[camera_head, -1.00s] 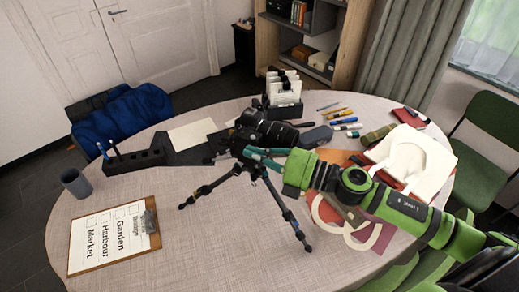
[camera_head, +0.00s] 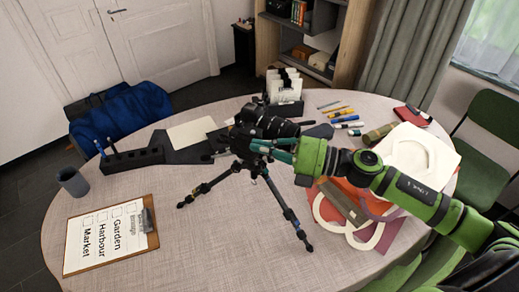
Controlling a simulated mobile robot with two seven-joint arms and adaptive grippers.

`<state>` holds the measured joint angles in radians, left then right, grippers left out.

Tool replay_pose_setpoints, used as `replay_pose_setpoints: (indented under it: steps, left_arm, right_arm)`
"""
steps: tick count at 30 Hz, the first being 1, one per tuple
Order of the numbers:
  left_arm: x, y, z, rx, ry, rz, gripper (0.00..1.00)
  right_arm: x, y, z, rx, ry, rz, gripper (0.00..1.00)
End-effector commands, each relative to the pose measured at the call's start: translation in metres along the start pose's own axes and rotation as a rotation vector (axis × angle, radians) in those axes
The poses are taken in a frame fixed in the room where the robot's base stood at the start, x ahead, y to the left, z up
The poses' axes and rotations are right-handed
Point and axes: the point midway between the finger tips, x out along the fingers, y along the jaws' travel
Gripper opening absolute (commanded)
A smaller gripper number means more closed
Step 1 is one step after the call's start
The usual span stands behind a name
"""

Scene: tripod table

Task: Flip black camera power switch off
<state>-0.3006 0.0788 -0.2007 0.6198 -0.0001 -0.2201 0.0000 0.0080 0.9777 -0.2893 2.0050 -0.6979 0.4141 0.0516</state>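The black camera (camera_head: 262,122) sits on top of a black tripod (camera_head: 244,172) that stands on the round table. The lens points to the right. The power switch is too small or hidden to make out. My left gripper is not in view.
A card holder (camera_head: 284,107) and several pens are behind. Bags and folders lie under my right arm. The front middle is clear.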

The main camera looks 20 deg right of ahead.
Motion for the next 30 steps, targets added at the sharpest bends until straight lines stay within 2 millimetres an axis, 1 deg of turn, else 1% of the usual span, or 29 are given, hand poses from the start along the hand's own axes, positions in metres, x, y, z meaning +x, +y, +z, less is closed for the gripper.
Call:
replay_pose_setpoints:
  steps: [7,11,14,24,30]
  left_arm:
    - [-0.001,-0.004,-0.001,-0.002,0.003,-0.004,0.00]
    - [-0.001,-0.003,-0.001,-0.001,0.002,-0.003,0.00]
    - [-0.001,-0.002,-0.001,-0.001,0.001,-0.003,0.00]
    - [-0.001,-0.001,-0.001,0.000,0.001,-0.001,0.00]
    - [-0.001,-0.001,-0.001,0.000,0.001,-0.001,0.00]
  right_arm:
    - [-0.001,0.000,0.000,0.001,-0.002,0.000,0.00]
    - [-0.010,-0.001,0.000,0.005,-0.003,-0.002,0.00]
    - [-0.022,-0.002,0.000,0.005,-0.003,-0.004,0.00]
    - [-0.074,-0.002,-0.001,0.005,-0.002,-0.004,0.00]
    - [-0.102,-0.001,0.000,0.003,-0.003,-0.002,0.00]
